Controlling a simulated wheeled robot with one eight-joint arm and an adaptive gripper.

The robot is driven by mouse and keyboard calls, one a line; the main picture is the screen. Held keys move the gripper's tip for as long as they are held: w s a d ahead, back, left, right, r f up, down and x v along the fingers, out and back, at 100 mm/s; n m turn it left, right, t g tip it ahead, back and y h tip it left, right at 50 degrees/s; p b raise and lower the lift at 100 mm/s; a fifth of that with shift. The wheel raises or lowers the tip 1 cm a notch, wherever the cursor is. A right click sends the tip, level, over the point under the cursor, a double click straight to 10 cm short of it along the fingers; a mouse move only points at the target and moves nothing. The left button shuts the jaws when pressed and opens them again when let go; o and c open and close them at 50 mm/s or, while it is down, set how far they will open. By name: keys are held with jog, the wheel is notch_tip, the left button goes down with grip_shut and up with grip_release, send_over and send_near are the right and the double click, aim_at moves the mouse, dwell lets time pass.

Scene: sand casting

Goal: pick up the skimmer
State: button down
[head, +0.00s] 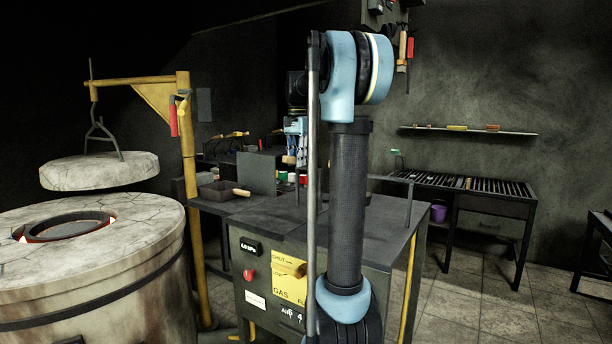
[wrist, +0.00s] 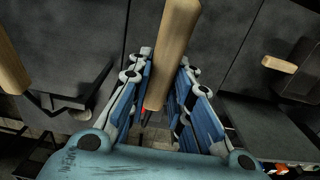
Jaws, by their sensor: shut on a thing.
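My gripper (wrist: 158,105) is shut on a pale wooden handle (wrist: 174,48), which I take to be the skimmer's. The handle runs between the blue finger linkages in the wrist view. In the head view my gripper (head: 296,128) is partly hidden behind my own arm, above the far end of the dark bench. A small wooden end (head: 289,159) shows just below its fingers. I cannot make out the skimmer's head in either view, nor tell whether it touches the bench.
A dark pan (head: 217,192) with a wooden handle sits on the bench near an upright grey plate (head: 256,173). The wrist view shows other wooden handles, left (wrist: 11,75) and right (wrist: 279,63). A furnace (head: 95,270), hanging lid (head: 100,172) and yellow post (head: 190,200) stand left.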

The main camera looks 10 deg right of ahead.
notch_tip(320, 180, up, 10)
dwell(0.5)
jog(key=c, duration=2)
grip_release()
jog(key=shift+c, duration=0.2)
grip_shut()
